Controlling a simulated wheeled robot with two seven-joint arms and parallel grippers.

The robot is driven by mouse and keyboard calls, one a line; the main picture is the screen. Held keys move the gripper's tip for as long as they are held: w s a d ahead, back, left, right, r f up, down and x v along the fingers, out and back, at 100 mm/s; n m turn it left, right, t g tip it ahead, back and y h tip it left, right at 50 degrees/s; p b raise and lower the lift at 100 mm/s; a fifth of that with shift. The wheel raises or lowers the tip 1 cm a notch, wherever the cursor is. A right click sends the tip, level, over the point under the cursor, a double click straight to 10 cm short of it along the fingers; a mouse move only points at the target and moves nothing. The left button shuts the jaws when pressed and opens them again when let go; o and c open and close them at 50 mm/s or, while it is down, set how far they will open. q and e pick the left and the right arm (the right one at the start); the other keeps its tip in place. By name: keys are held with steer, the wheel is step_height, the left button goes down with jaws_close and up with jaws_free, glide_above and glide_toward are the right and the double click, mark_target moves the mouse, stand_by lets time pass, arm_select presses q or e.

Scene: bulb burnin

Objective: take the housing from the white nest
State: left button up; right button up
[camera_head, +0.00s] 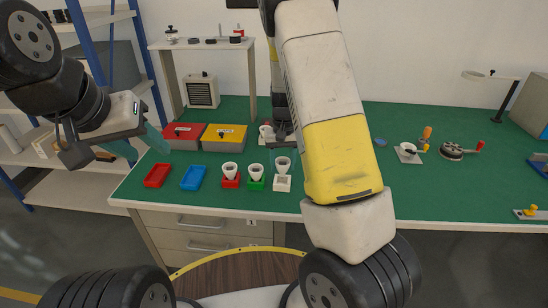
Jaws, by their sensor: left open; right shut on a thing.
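The white nest (282,184) is the rightmost of three small square nests near the table's front edge. A pale cup-shaped housing (283,164) is at its top; I cannot tell whether it still touches the nest. My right gripper (282,153) reaches down from above and is shut on this housing; my arm hides part of the grip. Similar housings stand upright in the red nest (231,182) and the green nest (255,185) to the left. My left gripper (139,147) is open and empty, left of the table's red tray.
A red tray (157,176) and a blue tray (193,178) lie left of the nests. Red (182,137) and yellow (224,138) boxes stand behind them. A white fixture (408,154) and a round device (452,151) stand right. Green tabletop between them is clear.

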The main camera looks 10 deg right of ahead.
steer(key=s+r, duration=0.3)
steer(key=s, duration=0.5)
steer(key=s+r, duration=0.2)
steer(key=s, duration=0.6)
steer(key=shift+a+r, duration=0.15)
steer(key=shift+r, duration=0.25)
